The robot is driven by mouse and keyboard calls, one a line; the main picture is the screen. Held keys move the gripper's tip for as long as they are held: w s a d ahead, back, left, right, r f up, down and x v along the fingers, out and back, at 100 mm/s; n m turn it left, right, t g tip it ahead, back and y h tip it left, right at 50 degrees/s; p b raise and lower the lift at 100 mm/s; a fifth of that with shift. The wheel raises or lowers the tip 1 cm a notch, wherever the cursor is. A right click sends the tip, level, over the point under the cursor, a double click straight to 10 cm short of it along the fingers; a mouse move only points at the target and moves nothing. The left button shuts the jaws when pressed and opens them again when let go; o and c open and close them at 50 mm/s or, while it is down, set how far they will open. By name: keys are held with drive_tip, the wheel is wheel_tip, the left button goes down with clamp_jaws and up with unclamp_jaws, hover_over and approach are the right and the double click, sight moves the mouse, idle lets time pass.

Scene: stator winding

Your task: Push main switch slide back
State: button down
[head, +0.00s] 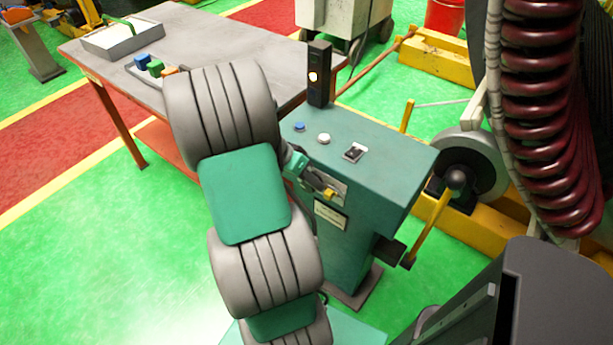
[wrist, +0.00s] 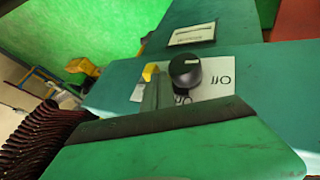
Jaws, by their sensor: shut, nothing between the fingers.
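The green console (head: 365,185) has a pale plate (head: 341,188) on its front. In the wrist view this plate (wrist: 215,88) carries off lettering and a round black knob (wrist: 186,70). My gripper (head: 318,184) is at the plate, partly hidden by my arm in the head view. In the wrist view my gripper (wrist: 153,88) is a narrow grey shape left of the knob. A yellow piece (wrist: 150,72) is at its end; I cannot tell whether it is my fingertip or a switch slide. My gripper is shut, with nothing seen held. Contact is unclear.
The console top has a blue button (head: 300,126), a white button (head: 323,138) and a small black switch (head: 354,152). A yellow lever (head: 432,225) stands right. A grey table (head: 225,45) is behind.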

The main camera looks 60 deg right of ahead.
drive_tip(key=shift+s, duration=0.1)
drive_tip(key=shift+s+a, duration=0.2)
drive_tip(key=shift+s, duration=0.85)
drive_tip(key=p+v, duration=0.6)
drive_tip(key=v, duration=0.4)
drive_tip(key=shift+p, duration=0.35)
drive_tip(key=shift+w, duration=0.1)
